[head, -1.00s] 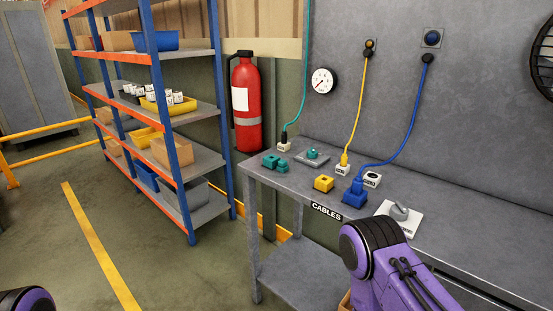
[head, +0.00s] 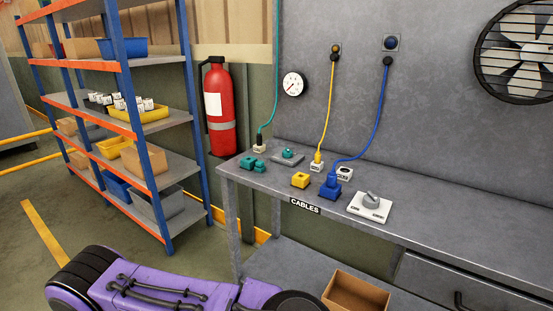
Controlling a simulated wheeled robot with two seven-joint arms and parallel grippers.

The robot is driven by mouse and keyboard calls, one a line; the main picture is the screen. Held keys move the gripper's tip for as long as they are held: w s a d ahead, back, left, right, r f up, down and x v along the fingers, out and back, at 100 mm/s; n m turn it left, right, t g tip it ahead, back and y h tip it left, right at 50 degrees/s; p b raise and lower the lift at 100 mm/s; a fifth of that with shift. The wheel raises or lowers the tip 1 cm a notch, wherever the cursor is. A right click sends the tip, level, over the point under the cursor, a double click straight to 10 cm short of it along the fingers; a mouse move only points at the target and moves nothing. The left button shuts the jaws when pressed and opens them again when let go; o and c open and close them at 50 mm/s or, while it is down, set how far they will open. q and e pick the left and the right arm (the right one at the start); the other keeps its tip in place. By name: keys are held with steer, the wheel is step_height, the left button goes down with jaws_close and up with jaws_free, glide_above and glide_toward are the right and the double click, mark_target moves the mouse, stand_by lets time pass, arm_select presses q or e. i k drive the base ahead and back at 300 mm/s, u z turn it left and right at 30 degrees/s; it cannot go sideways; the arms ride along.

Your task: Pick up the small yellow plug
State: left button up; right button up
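A small yellow plug (head: 318,157) is at the lower end of a yellow cable (head: 328,110) that hangs from a wall outlet. The plug stands upright at a small white labelled block (head: 316,167) on the grey bench; I cannot tell how deep it sits. A yellow block (head: 300,180) lies just in front of it. A blue plug (head: 332,180) on a blue cable is at a blue block (head: 330,192) to the right. A purple arm of mine crosses the bottom of the head view, below the bench top. Neither gripper shows.
On the grey bench (head: 440,222) are teal blocks (head: 252,163), a grey plate with a teal knob (head: 287,156), and a white plate with a grey knob (head: 370,205). An open cardboard box (head: 355,292) is underneath. The right part of the bench top is clear.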

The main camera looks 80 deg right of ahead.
mark_target(317, 154)
steer(key=k, duration=1.25)
steer(key=z, duration=1.45)
